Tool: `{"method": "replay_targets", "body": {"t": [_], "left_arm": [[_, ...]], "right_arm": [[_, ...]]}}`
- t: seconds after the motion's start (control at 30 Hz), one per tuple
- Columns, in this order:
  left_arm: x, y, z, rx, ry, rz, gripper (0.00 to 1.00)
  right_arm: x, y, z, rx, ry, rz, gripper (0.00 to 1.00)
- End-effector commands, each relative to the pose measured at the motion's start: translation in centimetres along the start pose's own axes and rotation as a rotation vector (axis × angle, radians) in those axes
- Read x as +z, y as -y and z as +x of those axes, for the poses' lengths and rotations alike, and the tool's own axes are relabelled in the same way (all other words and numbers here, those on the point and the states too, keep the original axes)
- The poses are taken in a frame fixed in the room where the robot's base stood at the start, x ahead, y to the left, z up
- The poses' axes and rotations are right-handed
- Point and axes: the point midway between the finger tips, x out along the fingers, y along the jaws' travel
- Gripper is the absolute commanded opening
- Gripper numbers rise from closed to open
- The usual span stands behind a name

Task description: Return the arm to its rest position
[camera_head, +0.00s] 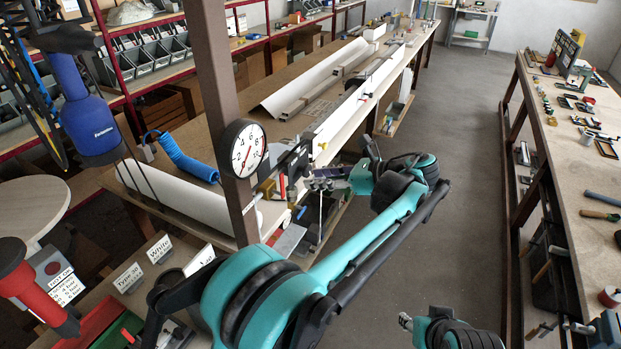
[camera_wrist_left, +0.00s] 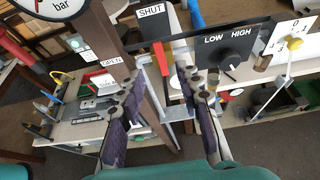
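My left gripper (camera_head: 325,180) is by the control panel at the front of the long bench, its teal arm coming up from the bottom of the head view. In the left wrist view, the left gripper's (camera_wrist_left: 164,98) two dark fingers stand well apart, with nothing held between them. Beyond the fingers are a red strip (camera_wrist_left: 160,80) and a SHUT label (camera_wrist_left: 151,11). My right gripper (camera_head: 406,322) shows only partly at the bottom of the head view, low over the floor; its finger opening is unclear.
A post carries a round gauge (camera_head: 243,149) close to the left arm. A black LOW/HIGH knob panel (camera_wrist_left: 222,58) and a yellow knob (camera_wrist_left: 291,54) sit right of the fingers. A workbench with tools (camera_head: 570,165) stands at right; the grey aisle floor (camera_head: 455,150) is clear.

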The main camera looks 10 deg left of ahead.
Motion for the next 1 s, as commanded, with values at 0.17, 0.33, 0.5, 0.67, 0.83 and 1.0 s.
{"method": "replay_targets", "body": {"t": [0.17, 0.33, 0.5, 0.67, 0.83, 1.0], "left_arm": [[0.0, 0.0, 0.0, 0.000, 0.000, 0.000, 0.34], [0.0, 0.0, 0.0, 0.001, 0.000, 0.000, 0.34], [-0.2, -1.2, 1.7, -0.003, -0.047, -0.058, 0.34], [-1.9, -5.8, 6.2, -0.007, -0.221, -0.287, 0.34], [-6.0, -12.5, 10.3, 0.037, -0.469, -0.656, 0.34], [-11.6, -19.0, 12.3, 0.141, -0.709, -1.067, 0.34]], "right_arm": [[0.0, 0.0, 0.0, 0.000, 0.000, 0.000, 0.40], [0.0, 0.0, 0.0, 0.000, 0.000, 0.000, 0.40], [0.5, 0.0, 0.6, 0.000, 0.000, 0.000, 0.40], [1.8, 0.0, 2.5, 0.000, 0.000, 0.000, 0.40], [3.4, 0.0, 4.7, 0.000, 0.000, 0.000, 0.40], [4.8, 0.0, 6.8, 0.000, 0.000, 0.000, 0.40]]}}
